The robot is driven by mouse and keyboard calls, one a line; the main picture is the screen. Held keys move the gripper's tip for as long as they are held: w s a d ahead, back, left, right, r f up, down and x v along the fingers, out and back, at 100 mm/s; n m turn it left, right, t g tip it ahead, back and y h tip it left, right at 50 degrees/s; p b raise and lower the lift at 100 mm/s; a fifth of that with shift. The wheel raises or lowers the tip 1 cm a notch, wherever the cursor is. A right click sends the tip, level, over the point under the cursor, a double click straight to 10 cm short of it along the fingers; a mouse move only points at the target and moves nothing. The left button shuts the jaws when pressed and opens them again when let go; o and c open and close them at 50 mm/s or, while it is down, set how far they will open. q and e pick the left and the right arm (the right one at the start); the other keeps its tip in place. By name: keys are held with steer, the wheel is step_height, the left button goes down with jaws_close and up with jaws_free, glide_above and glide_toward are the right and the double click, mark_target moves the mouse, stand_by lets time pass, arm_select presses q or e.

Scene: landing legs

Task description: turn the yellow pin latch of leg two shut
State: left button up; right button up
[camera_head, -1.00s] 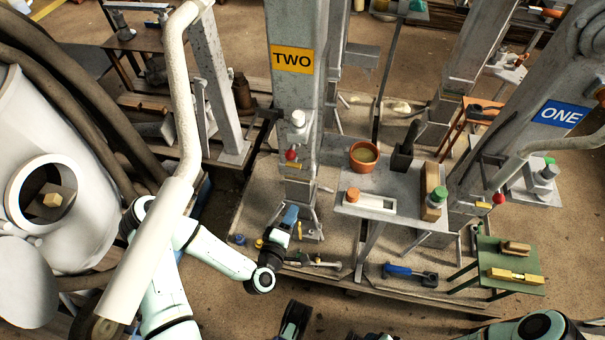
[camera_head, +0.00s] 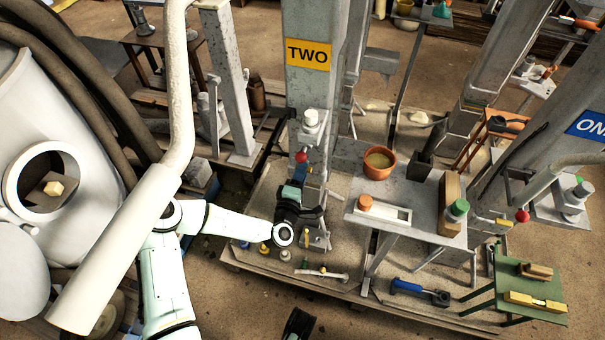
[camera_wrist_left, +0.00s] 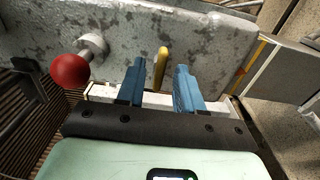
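Leg two (camera_head: 303,90) is a grey metal post with a yellow TWO sign (camera_head: 308,54). Its red ball knob (camera_head: 302,157) sits on the post and also shows in the left wrist view (camera_wrist_left: 70,70). The yellow pin latch (camera_wrist_left: 161,66) sticks up against the grey metal in the left wrist view. My left gripper (camera_wrist_left: 160,80) is open, with one blue finger on each side of the latch and visible gaps. In the head view my left gripper (camera_head: 299,174) is just below the red knob and hides the latch. A dark part at the bottom edge may be my right gripper.
A grey bench (camera_head: 385,222) with a terracotta pot (camera_head: 379,163) stands right of leg two. A thick pale pipe (camera_head: 125,245) crosses in front of my left arm. Small fittings lie on the pallet below the gripper. A blue-handled tool (camera_head: 418,291) lies at the pallet's right.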

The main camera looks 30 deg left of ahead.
arm_select(q)
steer(key=shift+w, duration=0.35)
arm_select(e)
steer(key=shift+w+d, duration=0.1)
steer(key=shift+w, duration=0.05)
arm_select(q)
jaws_close()
